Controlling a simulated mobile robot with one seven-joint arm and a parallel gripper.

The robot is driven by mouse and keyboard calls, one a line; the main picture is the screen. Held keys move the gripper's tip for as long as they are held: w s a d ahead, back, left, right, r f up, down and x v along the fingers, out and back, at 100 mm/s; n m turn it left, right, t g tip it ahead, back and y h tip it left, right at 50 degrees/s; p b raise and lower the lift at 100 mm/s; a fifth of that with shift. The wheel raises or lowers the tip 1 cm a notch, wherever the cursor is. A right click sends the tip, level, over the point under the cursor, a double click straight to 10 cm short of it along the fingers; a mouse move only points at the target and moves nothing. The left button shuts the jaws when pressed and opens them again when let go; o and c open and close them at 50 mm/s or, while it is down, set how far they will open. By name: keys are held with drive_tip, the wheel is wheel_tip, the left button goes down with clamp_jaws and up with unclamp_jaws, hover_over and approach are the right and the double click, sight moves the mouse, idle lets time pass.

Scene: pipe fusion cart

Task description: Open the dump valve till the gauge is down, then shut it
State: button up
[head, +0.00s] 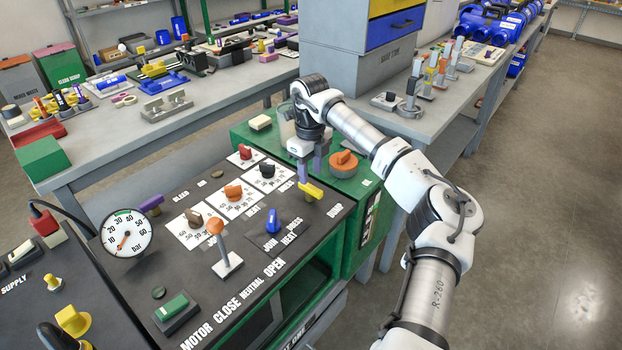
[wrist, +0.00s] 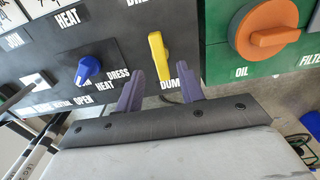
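The yellow dump valve handle (head: 311,190) sits at the right end of the black panel, beside the word DUMP. In the wrist view the handle (wrist: 157,52) lies lengthwise, in line with the gap between my purple fingers. My gripper (head: 310,173) is open just over the handle; in the wrist view the fingers (wrist: 160,80) stand apart, one to each side, with no contact visible. The round white bar gauge (head: 127,233) stands at the panel's left. Its small orange needle points to the lower left, near the low end; the exact reading is too small to tell.
A blue knob (head: 272,222) and an orange-topped lever (head: 215,228) stand left of the handle. The orange oil cap (head: 344,160) on the green tank (head: 370,183) is close on the right. A purple bleed handle (head: 151,203) is beside the gauge.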

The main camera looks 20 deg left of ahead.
sight(311, 186)
drive_tip(key=shift+f+p, duration=0.35)
drive_tip(key=shift+f, duration=1.9)
clamp_jaws()
